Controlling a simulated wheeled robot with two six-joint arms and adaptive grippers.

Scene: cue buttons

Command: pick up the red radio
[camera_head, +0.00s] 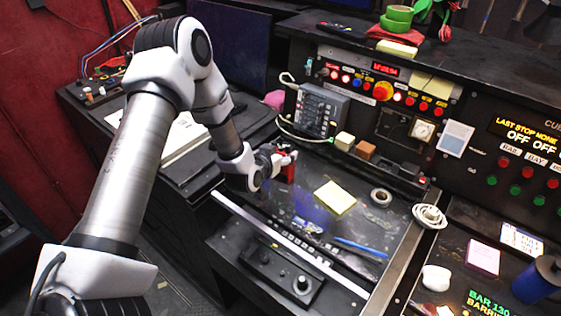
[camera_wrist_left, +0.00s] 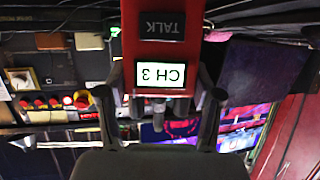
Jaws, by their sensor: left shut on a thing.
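The red radio (camera_head: 289,173) is held in my left gripper (camera_head: 284,160), above the desk in the head view. In the left wrist view the radio (camera_wrist_left: 190,48) fills the top middle, with a dark TALK label and a lit CH 3 display, both upside down. The fingers of my left gripper (camera_wrist_left: 161,98) are on either side of it, shut on it. The radio's far end is cut off by the top edge of the wrist view. My right gripper is not in view.
Below the radio, the desk (camera_head: 312,262) carries a yellow note pad (camera_head: 335,198), a blue pen (camera_head: 360,247), a tape roll (camera_head: 381,196) and a black control box (camera_head: 277,274). A grey mixer box (camera_head: 321,110) stands behind, before the button panel. A white cable coil (camera_head: 429,216) lies right.

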